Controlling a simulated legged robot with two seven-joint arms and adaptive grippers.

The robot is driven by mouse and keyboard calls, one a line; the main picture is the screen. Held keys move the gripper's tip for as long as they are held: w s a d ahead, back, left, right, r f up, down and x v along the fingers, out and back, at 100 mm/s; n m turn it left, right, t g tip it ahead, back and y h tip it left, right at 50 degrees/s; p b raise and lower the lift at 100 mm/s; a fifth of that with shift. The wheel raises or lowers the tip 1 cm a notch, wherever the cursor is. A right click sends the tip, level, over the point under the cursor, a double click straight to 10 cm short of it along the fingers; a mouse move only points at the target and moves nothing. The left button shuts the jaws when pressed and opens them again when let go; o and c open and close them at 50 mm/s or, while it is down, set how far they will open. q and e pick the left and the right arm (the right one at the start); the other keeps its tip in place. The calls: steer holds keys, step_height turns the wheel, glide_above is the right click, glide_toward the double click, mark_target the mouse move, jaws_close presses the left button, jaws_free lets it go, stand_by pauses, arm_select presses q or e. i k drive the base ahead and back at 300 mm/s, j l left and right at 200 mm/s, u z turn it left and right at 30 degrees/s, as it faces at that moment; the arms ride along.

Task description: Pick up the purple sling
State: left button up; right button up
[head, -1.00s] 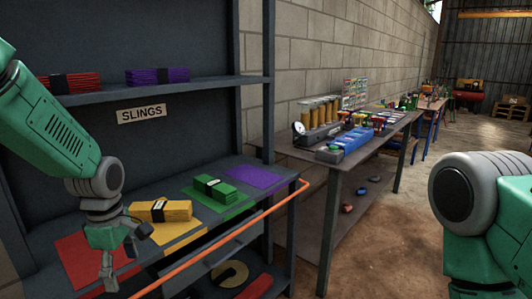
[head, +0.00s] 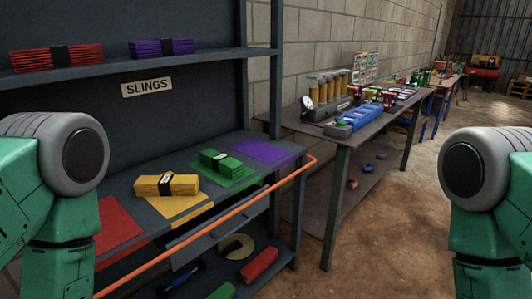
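The purple sling (head: 161,47) is a folded bundle with a dark band. It lies on the upper shelf (head: 150,61) of the dark rack, right of the red sling (head: 56,58) and above the "SLINGS" label (head: 147,87). A bare purple mat (head: 263,152) is at the right end of the lower shelf. Only green and grey parts of my two arms show, at the left and right edges. Neither gripper is in view.
The yellow sling (head: 165,186) lies on a yellow mat and the green sling (head: 222,161) on a green mat. A red mat (head: 117,222) is bare. An orange rail (head: 222,223) runs along the shelf front. A workbench (head: 345,138) stands at the right; brown floor (head: 390,225) is open.

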mark_target(162, 48)
steer(key=i+l, duration=0.5)
steer(key=i+l+u, duration=0.1)
steer(key=i+l, duration=0.35)
steer(key=l, duration=0.2)
steer(key=i+l, duration=0.45)
steer(key=l, duration=0.15)
steer(key=u, duration=0.05)
